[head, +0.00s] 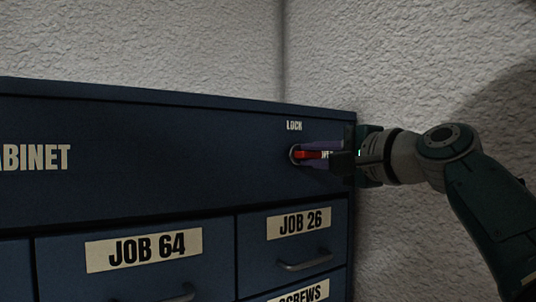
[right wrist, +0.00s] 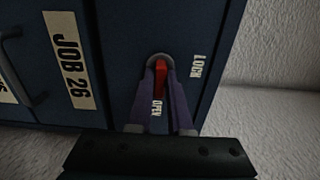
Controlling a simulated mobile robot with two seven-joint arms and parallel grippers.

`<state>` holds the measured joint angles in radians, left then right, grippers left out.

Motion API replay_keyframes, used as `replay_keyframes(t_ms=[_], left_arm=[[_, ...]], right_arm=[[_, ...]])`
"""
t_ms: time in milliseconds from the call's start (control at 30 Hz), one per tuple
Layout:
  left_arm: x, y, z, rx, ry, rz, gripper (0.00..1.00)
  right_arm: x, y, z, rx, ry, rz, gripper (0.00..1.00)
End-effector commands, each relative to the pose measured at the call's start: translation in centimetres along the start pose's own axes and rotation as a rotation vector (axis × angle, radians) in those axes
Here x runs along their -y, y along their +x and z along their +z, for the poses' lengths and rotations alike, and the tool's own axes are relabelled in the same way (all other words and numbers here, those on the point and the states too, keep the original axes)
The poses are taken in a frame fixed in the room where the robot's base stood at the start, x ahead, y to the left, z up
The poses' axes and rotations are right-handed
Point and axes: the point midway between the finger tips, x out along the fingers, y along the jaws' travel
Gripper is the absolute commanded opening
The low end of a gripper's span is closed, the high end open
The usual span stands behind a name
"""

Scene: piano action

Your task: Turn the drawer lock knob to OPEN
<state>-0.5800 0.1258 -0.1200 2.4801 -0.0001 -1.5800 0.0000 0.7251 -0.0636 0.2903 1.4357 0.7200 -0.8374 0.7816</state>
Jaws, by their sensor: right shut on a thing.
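The lock knob is a red bar (head: 307,155) on a round base, set in the upper right of the blue cabinet front. In the head view the bar lies about level, toward the OPEN label (head: 327,155). The LOCK label (head: 294,126) is above it. In the right wrist view the red bar (right wrist: 161,78) also points toward the OPEN label (right wrist: 156,109). My right gripper (head: 312,154) reaches in from the right, its purple fingers shut on the bar from both sides. The fingers partly cover the OPEN label in the head view. My left gripper is out of view.
The blue cabinet (head: 130,160) fills the left and middle, with labelled drawers JOB 64 (head: 145,248) and JOB 26 (head: 299,223) below the knob. Their metal handles stick out. A rough white wall (head: 420,70) stands behind and right of the cabinet.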

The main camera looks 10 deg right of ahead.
Motion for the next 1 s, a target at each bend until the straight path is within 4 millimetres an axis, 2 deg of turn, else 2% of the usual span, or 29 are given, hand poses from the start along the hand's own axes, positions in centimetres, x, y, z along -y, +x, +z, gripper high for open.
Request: replay_keyframes(t_ms=[100,133,400,733,867,1000], left_arm=[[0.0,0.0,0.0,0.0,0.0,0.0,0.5],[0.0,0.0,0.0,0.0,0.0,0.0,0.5],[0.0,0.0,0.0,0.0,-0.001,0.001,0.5],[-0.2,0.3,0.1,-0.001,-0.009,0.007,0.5],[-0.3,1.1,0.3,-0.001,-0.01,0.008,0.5],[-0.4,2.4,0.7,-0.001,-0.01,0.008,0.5]], right_arm=[[0.0,0.0,-0.1,-0.001,0.003,-0.001,0.0],[0.0,0.0,-0.1,-0.002,0.003,-0.001,0.2],[0.0,0.0,0.0,-0.001,0.001,0.0,0.47],[-0.2,-0.4,0.0,0.0,0.0,0.0,0.47],[-0.3,-1.7,-0.1,-0.001,-0.002,-0.003,0.47],[-0.5,-3.9,-0.1,-0.002,-0.003,-0.002,0.47]])
